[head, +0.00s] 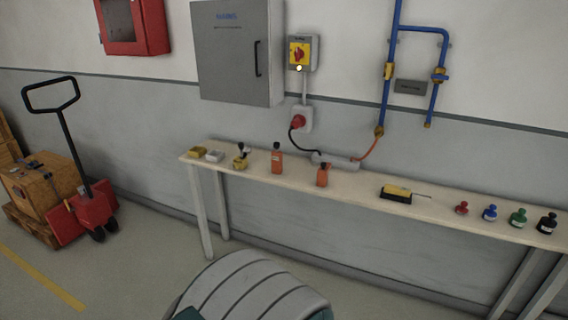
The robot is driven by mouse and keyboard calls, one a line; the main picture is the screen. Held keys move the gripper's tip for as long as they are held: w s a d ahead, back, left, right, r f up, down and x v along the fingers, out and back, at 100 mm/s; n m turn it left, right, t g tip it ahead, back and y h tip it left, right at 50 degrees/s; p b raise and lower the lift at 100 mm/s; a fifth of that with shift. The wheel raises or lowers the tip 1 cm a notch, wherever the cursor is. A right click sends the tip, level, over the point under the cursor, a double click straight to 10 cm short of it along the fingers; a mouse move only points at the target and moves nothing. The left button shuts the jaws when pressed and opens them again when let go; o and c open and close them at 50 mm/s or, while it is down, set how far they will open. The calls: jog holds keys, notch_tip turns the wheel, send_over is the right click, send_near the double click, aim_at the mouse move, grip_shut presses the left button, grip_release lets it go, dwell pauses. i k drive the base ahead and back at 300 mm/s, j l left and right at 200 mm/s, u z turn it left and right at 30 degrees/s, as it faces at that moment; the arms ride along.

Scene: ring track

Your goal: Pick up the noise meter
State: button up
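Small devices stand on a long pale narrow table (350,187) along the wall, and none is clearly labelled as the noise meter. One candidate is a yellow and black device (397,192) with a thin rod pointing right, lying right of the table's middle. Another is a small yellow item with a dark knob-like top (240,162) near the left end. An upright orange device with a dark top (277,160) and a shorter orange one (323,175) stand between them. My gripper is not in view.
Small red, blue, green and black bottles (519,218) stand at the table's right end. Yellow and white boxes (214,156) sit at its left end. A power strip (336,161) lies behind. A red pallet jack (85,210) and wooden crate (45,185) stand left. Floor before the table is partly clear.

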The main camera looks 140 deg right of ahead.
aim_at(277, 155)
jog(key=z, duration=4.65)
jog(key=i+z, duration=0.15)
jog(key=i+l, duration=0.15)
jog(key=i, duration=0.35)
jog(key=i+l, duration=0.1)
jog(key=i, duration=0.45)
jog(key=i+l, duration=0.15)
jog(key=i, duration=0.35)
jog(key=i+l, duration=0.1)
jog(key=i, duration=0.45)
jog(key=i+l, duration=0.15)
jog(key=i, duration=0.35)
jog(key=j+u, duration=0.05)
